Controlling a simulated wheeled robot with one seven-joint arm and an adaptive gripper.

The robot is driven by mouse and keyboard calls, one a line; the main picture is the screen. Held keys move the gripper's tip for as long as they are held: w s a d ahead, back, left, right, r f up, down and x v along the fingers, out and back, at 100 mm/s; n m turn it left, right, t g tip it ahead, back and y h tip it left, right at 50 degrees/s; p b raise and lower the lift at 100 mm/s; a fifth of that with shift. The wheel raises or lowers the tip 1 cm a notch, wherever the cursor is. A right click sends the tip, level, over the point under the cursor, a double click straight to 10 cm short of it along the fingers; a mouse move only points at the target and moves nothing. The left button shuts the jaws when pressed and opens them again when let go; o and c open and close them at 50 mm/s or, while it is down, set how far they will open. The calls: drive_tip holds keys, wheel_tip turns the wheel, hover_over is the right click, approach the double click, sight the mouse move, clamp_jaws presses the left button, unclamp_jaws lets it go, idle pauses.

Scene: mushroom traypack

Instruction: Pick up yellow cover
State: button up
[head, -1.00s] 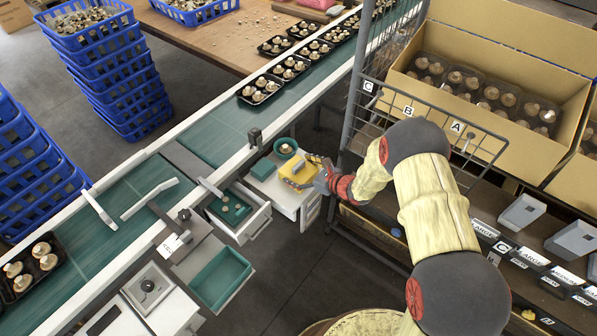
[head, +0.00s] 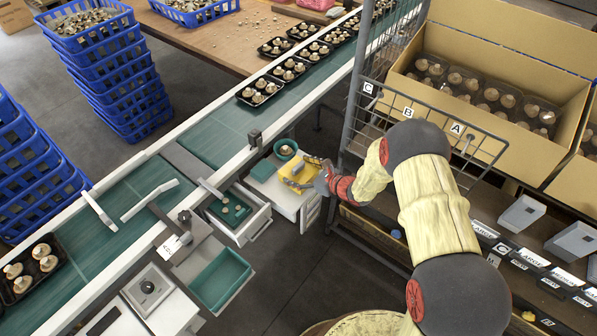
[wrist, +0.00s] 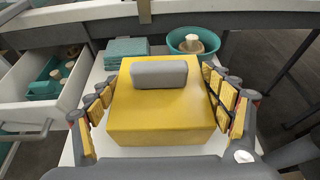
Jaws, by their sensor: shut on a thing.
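The yellow cover (wrist: 160,125) is a box-like block with a grey handle bar (wrist: 159,74) on top. It sits upright on the white cabinet top and fills the middle of the wrist view. In the head view the cover (head: 297,170) is small and partly hidden by my fingers. My gripper (wrist: 160,92) has its jointed, yellow-padded fingers on the cover's left and right sides, shut on it. It also shows in the head view (head: 309,175), reaching in from the right. Any gap below the cover cannot be made out.
A teal bowl (wrist: 211,44) holding a mushroom stands behind the cover to the right. An open drawer (head: 262,219) with a teal tray is at the left. The conveyor (head: 215,140) runs behind; a wire rack (head: 430,113) stands right.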

sight(299, 165)
drive_tip(key=shift+r, duration=0.55)
wheel_tip(299, 165, up, 3)
drive_tip(key=shift+f+p, duration=0.2)
drive_tip(key=shift+p, duration=0.65)
drive_tip(key=s+r, duration=0.1)
drive_tip(key=s+d+r+p, duration=0.1)
drive_tip(key=r, duration=0.1)
drive_tip(key=s+d+r+p, duration=0.1)
drive_tip(key=s+r, duration=0.1)
drive_tip(key=shift+s+r, duration=0.1)
drive_tip(key=shift+r, duration=0.1)
drive_tip(key=s+d+r+p, duration=0.2)
drive_tip(key=s+d+r, duration=0.1)
drive_tip(key=s, duration=0.5)
drive_tip(key=shift+s+d+r, duration=0.2)
drive_tip(key=shift+s+r, duration=0.15)
drive_tip(key=shift+r, duration=0.05)
